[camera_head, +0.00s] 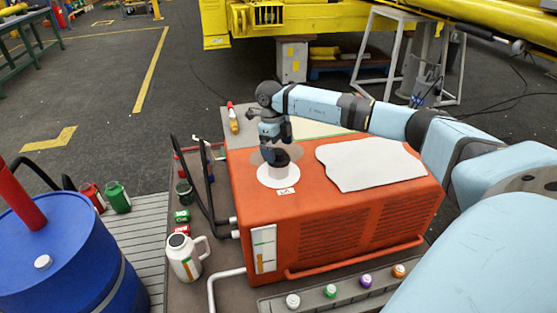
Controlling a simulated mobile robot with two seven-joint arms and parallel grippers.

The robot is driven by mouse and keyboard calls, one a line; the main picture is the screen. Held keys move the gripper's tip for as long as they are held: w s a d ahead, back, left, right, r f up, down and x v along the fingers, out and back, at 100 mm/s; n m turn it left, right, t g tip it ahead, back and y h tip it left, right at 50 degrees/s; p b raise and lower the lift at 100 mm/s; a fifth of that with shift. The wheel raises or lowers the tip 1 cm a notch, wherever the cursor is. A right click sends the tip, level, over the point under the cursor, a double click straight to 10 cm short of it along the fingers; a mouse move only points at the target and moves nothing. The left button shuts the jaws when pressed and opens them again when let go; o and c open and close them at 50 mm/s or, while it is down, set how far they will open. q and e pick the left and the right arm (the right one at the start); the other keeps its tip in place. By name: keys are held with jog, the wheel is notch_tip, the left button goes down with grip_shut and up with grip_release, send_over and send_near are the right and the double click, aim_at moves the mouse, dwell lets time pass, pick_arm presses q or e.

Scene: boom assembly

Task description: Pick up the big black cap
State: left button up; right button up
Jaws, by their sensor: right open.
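A white round filler neck (277,179) stands on top of the orange machine housing (330,215). The dark shape just above it appears to be the big black cap (283,155), but it blends with the dark parts of my gripper. My right arm comes in from the right, and its wrist points down over the neck. My right gripper (276,150) is open, right at the cap; I cannot tell whether its fingers touch it. My left gripper is not in view.
A white sheet (370,163) lies on the housing. A white jug (184,259) with a dark top and small cans stand to its left. A blue barrel (70,250) is at the left edge. A strip with colored knobs (345,287) lies in front.

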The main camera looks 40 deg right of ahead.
aim_at(279, 151)
jog(key=f, duration=0.3)
jog(key=shift+s+f, duration=0.35)
jog(key=c, duration=1)
jog(key=shift+r, duration=0.15)
